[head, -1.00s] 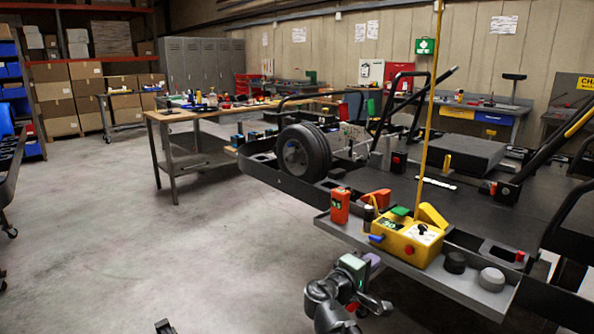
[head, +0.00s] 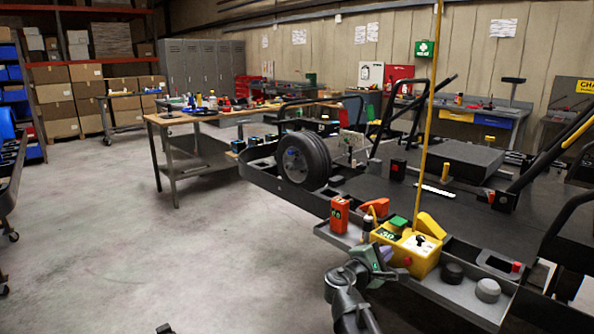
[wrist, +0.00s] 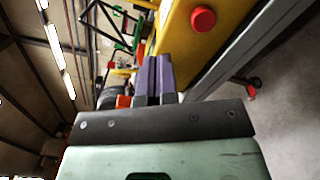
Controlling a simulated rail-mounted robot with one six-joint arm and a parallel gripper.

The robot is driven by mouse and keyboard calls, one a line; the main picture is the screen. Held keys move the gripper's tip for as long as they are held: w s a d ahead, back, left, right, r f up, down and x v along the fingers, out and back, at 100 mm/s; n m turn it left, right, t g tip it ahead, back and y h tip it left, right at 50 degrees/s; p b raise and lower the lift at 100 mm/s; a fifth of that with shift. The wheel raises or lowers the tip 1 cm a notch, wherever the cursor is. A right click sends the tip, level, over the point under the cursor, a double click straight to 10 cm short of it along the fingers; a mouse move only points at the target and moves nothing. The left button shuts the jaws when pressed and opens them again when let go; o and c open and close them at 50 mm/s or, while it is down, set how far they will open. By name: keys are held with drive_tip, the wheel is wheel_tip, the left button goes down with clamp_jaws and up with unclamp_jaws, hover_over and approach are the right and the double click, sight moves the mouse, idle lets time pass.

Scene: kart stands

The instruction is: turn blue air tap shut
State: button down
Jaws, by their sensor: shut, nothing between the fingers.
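The yellow air box (head: 420,258) sits on the grey tray at the kart stand's near side, with a red button and a dark knob. My gripper (head: 387,254) is right at the box's left front side. In the wrist view its two purple fingers (wrist: 153,78) are together, with nothing seen between them, close beside the yellow wall. The blue tap cannot be made out now; my gripper covers its place in the head view. I cannot tell whether the fingers touch it.
An orange box (head: 340,214) and a small dark bottle stand left of the yellow box. A black knob (head: 452,273) and a grey knob (head: 488,290) are on the tray (head: 455,298) to the right. Open floor (head: 200,255) lies left.

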drive_tip(key=shift+w+d, duration=0.15)
drive_tip(key=shift+d, duration=0.05)
drive_tip(key=shift+w+a+f+b, duration=0.3)
drive_tip(key=shift+w+a+b, duration=0.05)
idle(1.1)
drive_tip(key=shift+s+f, duration=0.1)
drive_tip(key=shift+f, duration=0.05)
drive_tip(key=shift+d, duration=0.1)
drive_tip(key=v, duration=0.6)
drive_tip(key=shift+s+d, duration=0.2)
drive_tip(key=shift+s, duration=0.05)
idle(0.3)
